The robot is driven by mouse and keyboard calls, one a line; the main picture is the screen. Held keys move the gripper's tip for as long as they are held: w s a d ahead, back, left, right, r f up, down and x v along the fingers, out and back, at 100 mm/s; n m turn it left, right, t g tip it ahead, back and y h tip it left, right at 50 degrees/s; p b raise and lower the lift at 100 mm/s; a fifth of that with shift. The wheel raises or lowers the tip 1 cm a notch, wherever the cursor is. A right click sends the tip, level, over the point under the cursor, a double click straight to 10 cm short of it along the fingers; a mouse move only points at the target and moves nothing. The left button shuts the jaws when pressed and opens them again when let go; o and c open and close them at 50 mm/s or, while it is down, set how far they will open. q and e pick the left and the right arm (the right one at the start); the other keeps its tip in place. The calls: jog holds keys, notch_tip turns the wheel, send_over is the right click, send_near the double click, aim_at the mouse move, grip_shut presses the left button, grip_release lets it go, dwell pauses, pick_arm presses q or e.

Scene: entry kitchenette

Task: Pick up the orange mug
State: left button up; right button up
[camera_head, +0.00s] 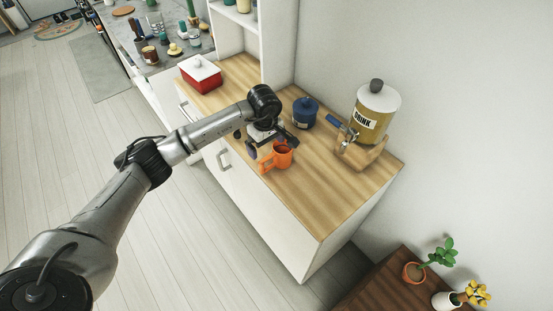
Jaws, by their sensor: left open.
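The orange mug (281,154) stands upright on the wooden countertop (318,206), near its front edge. Its handle points left, toward the front edge. My left gripper (265,147) is just above and beside the mug, on its far left side, with its jaws open. The gripper partly overlaps the mug in the picture, and I cannot tell whether they touch. My right gripper is not in view.
A blue lidded pot (305,114) stands close behind the mug. A drink dispenser (372,113) on a wooden stand is to the right. The countertop right of the mug is clear. Potted plants (413,272) stand on a lower brown table.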

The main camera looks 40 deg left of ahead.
aim_at(268, 157)
pick_arm(q)
notch_tip(268, 157, down, 4)
jog(key=shift+r, duration=0.25)
jog(key=f+p, duration=0.1)
jog(key=f, duration=0.3)
jog(key=shift+d+p, duration=0.2)
jog(key=shift+p, duration=0.2)
jog(key=shift+f, duration=0.65)
jog(key=c, duration=1)
jog(key=shift+r, duration=0.1)
